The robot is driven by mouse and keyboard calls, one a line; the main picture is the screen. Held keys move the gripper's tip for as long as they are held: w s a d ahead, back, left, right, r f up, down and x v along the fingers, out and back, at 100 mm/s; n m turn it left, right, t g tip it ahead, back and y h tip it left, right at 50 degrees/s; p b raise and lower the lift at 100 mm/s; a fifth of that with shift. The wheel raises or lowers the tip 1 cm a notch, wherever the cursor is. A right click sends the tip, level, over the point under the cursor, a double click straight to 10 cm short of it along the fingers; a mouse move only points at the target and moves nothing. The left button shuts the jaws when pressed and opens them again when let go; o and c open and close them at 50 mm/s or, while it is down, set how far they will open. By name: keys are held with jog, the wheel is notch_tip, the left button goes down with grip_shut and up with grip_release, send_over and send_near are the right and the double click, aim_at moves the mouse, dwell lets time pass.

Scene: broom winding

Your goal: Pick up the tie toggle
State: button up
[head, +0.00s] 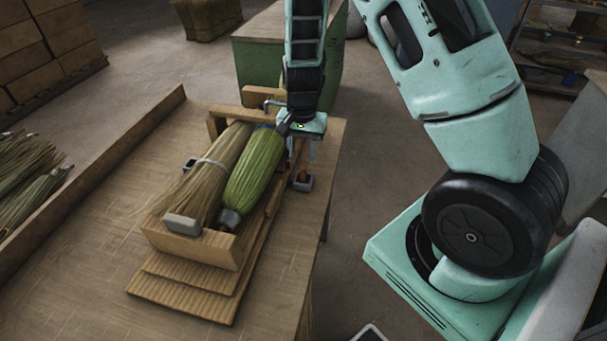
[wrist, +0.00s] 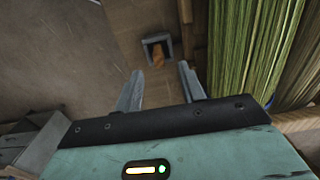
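A small brown wooden peg, which looks like the tie toggle (wrist: 158,57), sits in a square grey holder (wrist: 149,42) in the wrist view. In the head view the holder (head: 303,185) is on the workbench, just right of the broom cradle. My gripper (head: 309,152) is above it, pointing down. In the wrist view my gripper (wrist: 158,78) has its two fingers apart with nothing between them. The peg shows beyond the fingertips, roughly in line with the gap. Its lower part is hidden in the holder.
A wooden cradle (head: 190,246) holds a straw bundle (head: 200,185) and a green bundle (head: 254,168), close left of my gripper. A grey block (head: 183,223) rests at the cradle's near end. The workbench (head: 75,270) is bare at left; its right edge is near the holder.

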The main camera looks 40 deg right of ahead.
aim_at(304, 167)
jog(key=shift+d+f+p, duration=0.2)
jog(key=shift+f+p, duration=0.35)
jog(key=shift+f, duration=2.65)
grip_shut()
